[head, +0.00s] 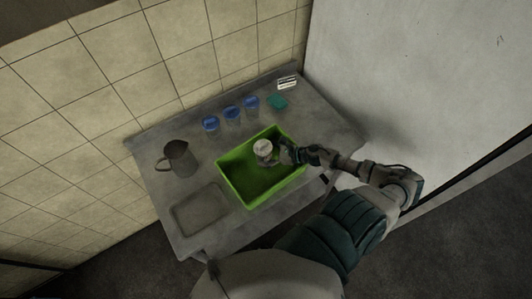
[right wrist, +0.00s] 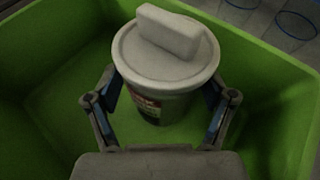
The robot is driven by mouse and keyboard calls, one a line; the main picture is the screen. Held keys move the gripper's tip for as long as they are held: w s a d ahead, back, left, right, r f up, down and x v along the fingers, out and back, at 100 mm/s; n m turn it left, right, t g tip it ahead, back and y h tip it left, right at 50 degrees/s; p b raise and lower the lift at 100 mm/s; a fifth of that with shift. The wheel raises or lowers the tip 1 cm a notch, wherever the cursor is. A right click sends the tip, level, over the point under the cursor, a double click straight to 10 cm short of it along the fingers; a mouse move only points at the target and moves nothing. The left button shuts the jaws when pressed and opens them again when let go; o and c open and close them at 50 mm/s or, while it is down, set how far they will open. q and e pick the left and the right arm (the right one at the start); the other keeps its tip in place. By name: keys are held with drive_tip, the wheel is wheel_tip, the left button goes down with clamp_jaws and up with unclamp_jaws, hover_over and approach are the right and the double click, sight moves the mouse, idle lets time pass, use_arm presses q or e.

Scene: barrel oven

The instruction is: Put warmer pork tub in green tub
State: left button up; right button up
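The pork tub (head: 263,147) is a small pot with a pale lid and a block-shaped handle. It is inside the green tub (head: 234,190) and looks upright. In the right wrist view the pork tub (right wrist: 165,50) shows part of a dark and red label, with the green tub's floor (right wrist: 75,110) around it. My right gripper (head: 285,151) reaches in from the right. In the wrist view its fingers (right wrist: 165,105) stand on either side of the pot, open, with gaps between pads and pot. My left gripper is not in view.
Several blue-lidded containers (head: 231,113) stand along the back of the grey table (head: 150,165). A teal item (head: 277,102) and a black-and-white item (head: 287,82) are at the back right. A metal jug (head: 180,158) and a flat tray (head: 201,209) are at left.

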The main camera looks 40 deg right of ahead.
drive_tip(key=shift+a+r, duration=0.1)
drive_tip(key=shift+a, duration=0.3)
drive_tip(key=shift+r+p, duration=0.4)
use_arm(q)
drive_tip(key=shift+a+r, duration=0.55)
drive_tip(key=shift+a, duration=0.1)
use_arm(e)
drive_tip(key=v, duration=1.2)
drive_tip(key=shift+d+r, duration=0.2)
drive_tip(key=shift+d, duration=0.05)
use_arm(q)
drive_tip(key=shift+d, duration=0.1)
use_arm(e)
drive_tip(key=shift+d, duration=0.1)
